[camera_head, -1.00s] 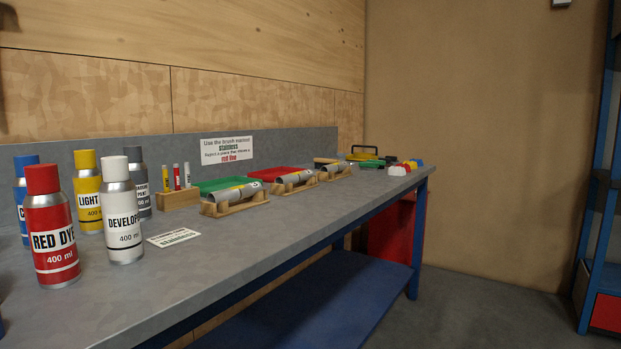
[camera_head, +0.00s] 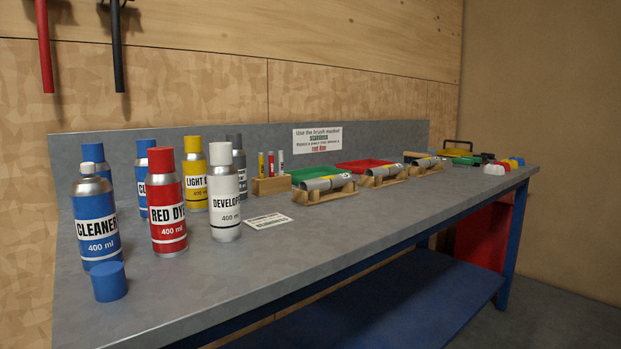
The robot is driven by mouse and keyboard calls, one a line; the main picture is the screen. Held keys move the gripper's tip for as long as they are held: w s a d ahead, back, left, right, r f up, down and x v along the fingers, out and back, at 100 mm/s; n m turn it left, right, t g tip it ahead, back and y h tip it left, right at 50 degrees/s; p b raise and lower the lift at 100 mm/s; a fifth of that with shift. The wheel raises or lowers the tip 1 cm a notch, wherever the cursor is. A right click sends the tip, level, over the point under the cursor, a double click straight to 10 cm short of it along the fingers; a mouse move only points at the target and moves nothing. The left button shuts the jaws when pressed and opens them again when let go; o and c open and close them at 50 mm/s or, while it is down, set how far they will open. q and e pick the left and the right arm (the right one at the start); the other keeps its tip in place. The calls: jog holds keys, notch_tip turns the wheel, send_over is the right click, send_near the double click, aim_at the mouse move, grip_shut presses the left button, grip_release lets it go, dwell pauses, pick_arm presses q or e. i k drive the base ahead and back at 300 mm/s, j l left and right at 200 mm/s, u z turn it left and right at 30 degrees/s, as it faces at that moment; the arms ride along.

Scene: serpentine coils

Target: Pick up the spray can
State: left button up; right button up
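Several spray cans stand upright at the left end of the grey workbench (camera_head: 330,245). At the front left is a blue can marked CLEANER (camera_head: 97,222), its cap off and its nozzle bare. A blue cap (camera_head: 109,283) sits on the bench in front of it. Beside it stand a capped red can marked RED DYE (camera_head: 167,205) and a white can marked DEVELOPER (camera_head: 225,195). Behind are a yellow can (camera_head: 195,178), a dark grey can (camera_head: 240,165) and more blue-capped cans (camera_head: 143,175), partly hidden. Neither of my grippers is in view.
Wooden cradles (camera_head: 325,193) holding metal cylinders stand along the bench, with green and red trays (camera_head: 362,166) behind. A card (camera_head: 268,221) lies by the cans. A marker block (camera_head: 271,185) stands near the back.

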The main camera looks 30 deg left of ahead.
aim_at(92, 197)
jog(key=i+u, duration=0.1)
jog(key=u, duration=0.65)
jog(key=k+u, duration=0.1)
jog(key=u, duration=1.2)
